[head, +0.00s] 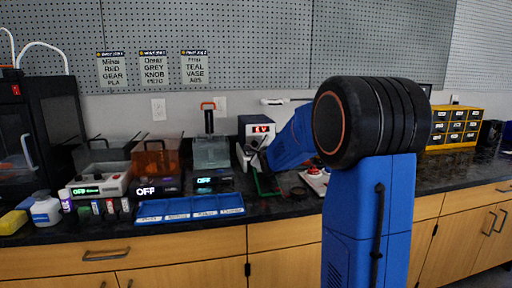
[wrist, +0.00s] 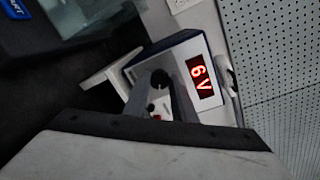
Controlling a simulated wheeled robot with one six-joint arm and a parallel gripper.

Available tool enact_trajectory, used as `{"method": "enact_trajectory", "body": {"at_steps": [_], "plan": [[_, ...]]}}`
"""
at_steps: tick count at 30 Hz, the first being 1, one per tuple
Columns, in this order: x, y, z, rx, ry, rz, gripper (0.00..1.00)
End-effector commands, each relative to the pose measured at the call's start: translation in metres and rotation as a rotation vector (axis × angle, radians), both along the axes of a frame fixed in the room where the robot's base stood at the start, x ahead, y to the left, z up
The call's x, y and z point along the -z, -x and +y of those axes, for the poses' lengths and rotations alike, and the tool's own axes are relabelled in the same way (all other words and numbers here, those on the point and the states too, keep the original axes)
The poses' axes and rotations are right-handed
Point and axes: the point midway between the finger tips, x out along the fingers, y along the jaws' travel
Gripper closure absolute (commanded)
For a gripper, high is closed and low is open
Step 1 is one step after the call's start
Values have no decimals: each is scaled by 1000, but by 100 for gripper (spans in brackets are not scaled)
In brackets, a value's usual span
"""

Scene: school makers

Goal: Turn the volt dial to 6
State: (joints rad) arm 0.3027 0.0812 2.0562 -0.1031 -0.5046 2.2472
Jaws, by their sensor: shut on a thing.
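The power supply (head: 244,128) is a white-fronted box with a dark casing on the bench, left of my arm in the head view. In the wrist view the power supply (wrist: 170,45) appears turned on its side, and its red display (wrist: 201,77) reads 6V. The volt dial (wrist: 160,78) is a small dark knob on the front panel, partly hidden by my fingers. My gripper (wrist: 168,84) is at the panel, shut on the dial. In the head view my gripper (head: 257,152) is small, in front of the box below the display.
A blue parts tray (head: 190,208) lies near the bench front. Left of the power supply stand several devices with green or white displays, some reading OFF. Bottles (head: 46,211) stand at the left. A yellow drawer cabinet (head: 455,128) is at the right.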

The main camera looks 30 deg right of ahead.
Motion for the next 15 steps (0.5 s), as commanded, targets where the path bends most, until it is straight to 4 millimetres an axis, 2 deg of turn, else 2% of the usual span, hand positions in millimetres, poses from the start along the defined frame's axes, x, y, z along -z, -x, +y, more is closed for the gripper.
{"method": "enact_trajectory", "body": {"at_steps": [15], "plan": [[3, 1, -1, 1, -127, -31, 98]]}}
